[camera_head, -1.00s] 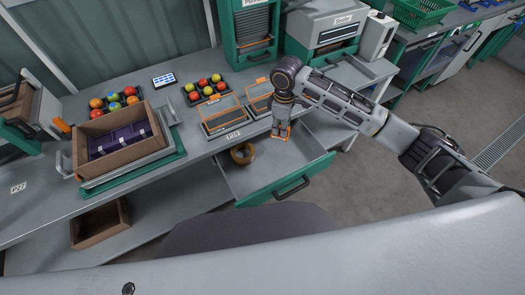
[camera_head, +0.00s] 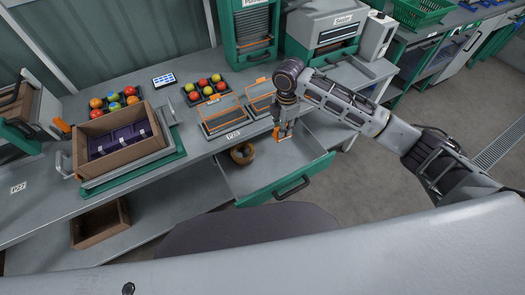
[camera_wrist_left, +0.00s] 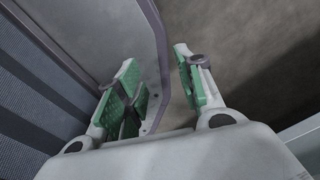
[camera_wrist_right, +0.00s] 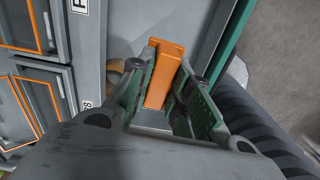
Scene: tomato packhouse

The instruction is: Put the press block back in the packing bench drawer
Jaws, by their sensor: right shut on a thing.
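The press block (camera_wrist_right: 163,78) is an orange block gripped between the green pads of my right gripper (camera_wrist_right: 165,72). In the head view my right gripper (camera_head: 284,133) hangs over the back part of the open drawer (camera_head: 262,182), with a little of the orange block (camera_head: 277,134) showing at its fingertips. I cannot tell how far the block is above the drawer floor. The drawer is grey inside with a green front and dark handle. My left gripper (camera_wrist_left: 157,62) shows only in the left wrist view, its fingers apart and empty.
A brown tape roll (camera_head: 243,153) lies in the drawer's back left. On the bench (camera_head: 193,140) stand orange-rimmed trays (camera_head: 222,117), tomato trays (camera_head: 204,88) and a cardboard box (camera_head: 113,148) with a purple insert. The drawer's middle and front are clear.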

